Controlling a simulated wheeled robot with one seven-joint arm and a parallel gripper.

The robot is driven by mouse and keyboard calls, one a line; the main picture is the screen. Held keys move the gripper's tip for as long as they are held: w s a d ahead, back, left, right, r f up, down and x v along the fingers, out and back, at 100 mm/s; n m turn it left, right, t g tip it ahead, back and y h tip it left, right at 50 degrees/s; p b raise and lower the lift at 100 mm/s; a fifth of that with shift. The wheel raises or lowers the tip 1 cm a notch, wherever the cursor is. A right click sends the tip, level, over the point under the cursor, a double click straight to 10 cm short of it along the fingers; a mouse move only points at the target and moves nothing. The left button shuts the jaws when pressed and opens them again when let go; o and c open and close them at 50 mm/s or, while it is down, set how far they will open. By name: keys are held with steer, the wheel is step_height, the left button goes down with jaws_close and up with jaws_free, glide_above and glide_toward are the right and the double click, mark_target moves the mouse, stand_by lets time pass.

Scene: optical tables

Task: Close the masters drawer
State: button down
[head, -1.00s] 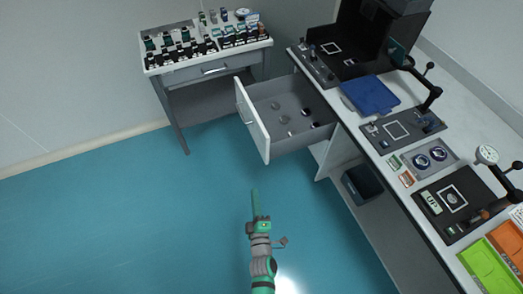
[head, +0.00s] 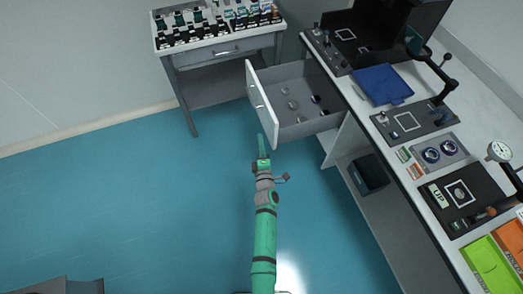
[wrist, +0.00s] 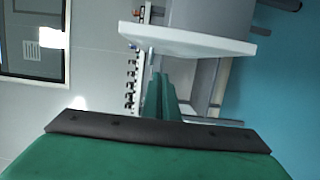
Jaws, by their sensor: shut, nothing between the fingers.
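The masters drawer (head: 305,128) stands pulled out from the long bench in the head view. It is a grey open box with a white front panel (head: 262,105) facing left, and several small round pieces lie inside it. My gripper (head: 261,144) is shut and empty, just in front of the lower end of the white panel. In the wrist view the shut green fingers (wrist: 160,98) point toward the white panel (wrist: 185,40), which crosses above them. I cannot tell whether the fingertips touch the panel.
A side table (head: 215,45) with rows of small parts stands at the back left. The bench top (head: 375,118) carries a blue tray (head: 381,85), fixtures, gauges and coloured bins. A dark bin (head: 369,174) sits on the shelf below.

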steer(key=w+d, duration=0.1)
steer(key=d, duration=0.1)
steer(key=w+d, duration=0.1)
steer(key=w, duration=0.1)
steer(key=shift+d, duration=0.35)
